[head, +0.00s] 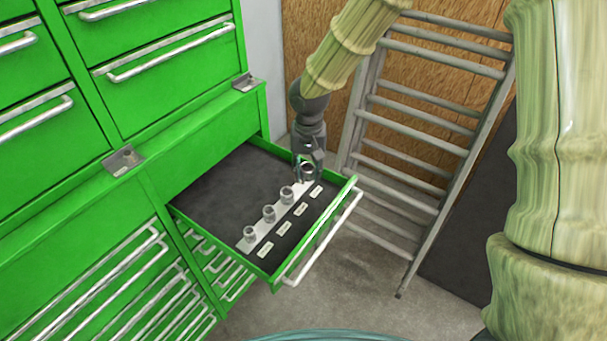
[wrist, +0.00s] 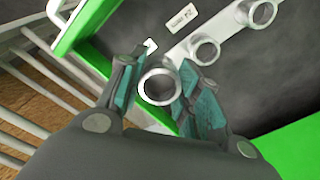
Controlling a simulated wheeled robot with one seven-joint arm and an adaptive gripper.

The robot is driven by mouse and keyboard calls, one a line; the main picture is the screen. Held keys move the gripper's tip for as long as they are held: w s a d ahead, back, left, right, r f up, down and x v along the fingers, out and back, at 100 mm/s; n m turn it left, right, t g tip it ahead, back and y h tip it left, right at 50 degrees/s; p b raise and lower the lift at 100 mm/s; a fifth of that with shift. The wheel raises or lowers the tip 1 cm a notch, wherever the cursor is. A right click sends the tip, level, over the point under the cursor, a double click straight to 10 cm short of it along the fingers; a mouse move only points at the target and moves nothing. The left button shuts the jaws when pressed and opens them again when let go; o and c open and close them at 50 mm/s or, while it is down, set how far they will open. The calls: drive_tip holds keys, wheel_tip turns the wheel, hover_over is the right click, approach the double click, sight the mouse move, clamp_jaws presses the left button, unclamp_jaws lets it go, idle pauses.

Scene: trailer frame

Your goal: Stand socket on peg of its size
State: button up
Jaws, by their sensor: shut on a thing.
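A steel socket (wrist: 158,75) is between the fingers of my gripper (wrist: 160,90), its round open end facing the wrist camera. In the head view my gripper (head: 307,170) is over the far right end of a pale rail (head: 258,222) in the open drawer. Sockets stand upright on the rail: a near one (head: 250,234), a middle one (head: 269,214) and another (head: 286,195) nearest my gripper. The held socket is in line with the rail's far end. The peg there is hidden, and I cannot tell whether the socket touches it.
The green drawer (head: 325,219) has a dark liner and several small white labels (head: 300,209) beside the rail. Its raised rim is close to my gripper. Green cabinets (head: 180,95) stand at left and behind. A grey ladder (head: 415,145) leans just right of the drawer.

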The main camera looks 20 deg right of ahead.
sight(303, 182)
drive_tip(key=shift+g, duration=0.3)
drive_tip(key=w+f, duration=0.2)
drive_tip(key=f, duration=0.1)
drive_tip(key=w+f+p, duration=0.1)
drive_tip(key=w+f, duration=0.2)
drive_tip(key=shift+w+f, duration=0.2)
drive_tip(key=shift+f, duration=0.1)
clamp_jaws()
drive_tip(key=shift+s+f, duration=0.1)
drive_tip(key=shift+s, duration=0.05)
drive_tip(key=shift+s+r, duration=0.25)
drive_tip(key=shift+s, duration=0.4)
drive_tip(key=o, duration=1.1)
unclamp_jaws()
drive_tip(key=shift+s+r, duration=0.55)
drive_tip(key=shift+s, duration=0.25)
drive_tip(key=shift+s+r, duration=0.1)
drive_tip(key=shift+r, duration=0.05)
drive_tip(key=shift+w+f, duration=0.7)
drive_tip(key=shift+w, duration=0.5)
wheel_tip(303, 182, up, 12)
drive_tip(key=b, duration=0.2)
drive_tip(key=shift+s+r, duration=0.2)
drive_tip(key=shift+s, duration=0.25)
